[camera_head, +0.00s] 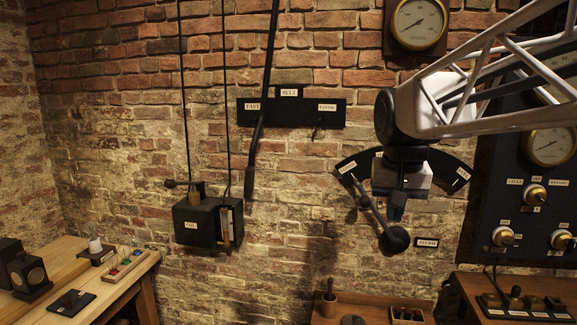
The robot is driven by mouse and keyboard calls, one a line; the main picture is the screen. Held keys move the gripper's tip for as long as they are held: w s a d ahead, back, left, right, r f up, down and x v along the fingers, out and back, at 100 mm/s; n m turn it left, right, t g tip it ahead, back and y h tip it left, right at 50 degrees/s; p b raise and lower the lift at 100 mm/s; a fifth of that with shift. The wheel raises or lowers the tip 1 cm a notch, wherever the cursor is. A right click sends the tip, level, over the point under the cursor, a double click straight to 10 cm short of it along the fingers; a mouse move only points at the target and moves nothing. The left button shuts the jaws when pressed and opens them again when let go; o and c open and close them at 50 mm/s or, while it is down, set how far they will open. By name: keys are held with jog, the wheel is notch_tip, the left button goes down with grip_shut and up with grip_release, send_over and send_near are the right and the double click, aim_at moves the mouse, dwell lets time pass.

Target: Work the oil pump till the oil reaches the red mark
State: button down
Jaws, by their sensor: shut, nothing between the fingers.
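The oil pump is a black box labelled OIL (192,224), fixed to the brick wall left of centre. A short dark pump lever (183,184) with a brass-coloured fitting stands on its top. A narrow upright sight gauge (226,224) is on its right side; the oil level and the red mark are too small to tell. My gripper (396,213) hangs well to the right of the pump, pointing down in front of the steam quadrant. It is shut and empty. The pump is not covered by my arm.
The steam lever (372,212) with its round black end is close beside my gripper. A long belt lever (257,140) hangs between gripper and pump. A switch panel (520,210) stands at right. Benches (75,285) line the bottom. Bare wall lies right of the pump.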

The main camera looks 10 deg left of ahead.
jog(key=w+a+r, duration=0.4)
jog(key=w+a, duration=0.4)
jog(key=a, duration=0.2)
jog(key=w+a+r, duration=0.4)
jog(key=w+a, duration=0.4)
jog(key=a, duration=0.2)
jog(key=w+a+r, duration=0.4)
jog(key=w+a, duration=0.4)
jog(key=a, duration=0.2)
jog(key=w+a+f, duration=0.1)
jog(key=a, duration=1.6)
jog(key=w+a+f, duration=0.1)
jog(key=a, duration=1.7)
jog(key=shift+w+a+f+g, duration=0.3)
jog(key=shift+f, duration=0.15)
jog(key=f, duration=1.2)
jog(key=shift+w+f, duration=0.25)
jog(key=shift+w, duration=0.05)
jog(key=shift+s+f, duration=0.15)
jog(key=shift+f, duration=0.3)
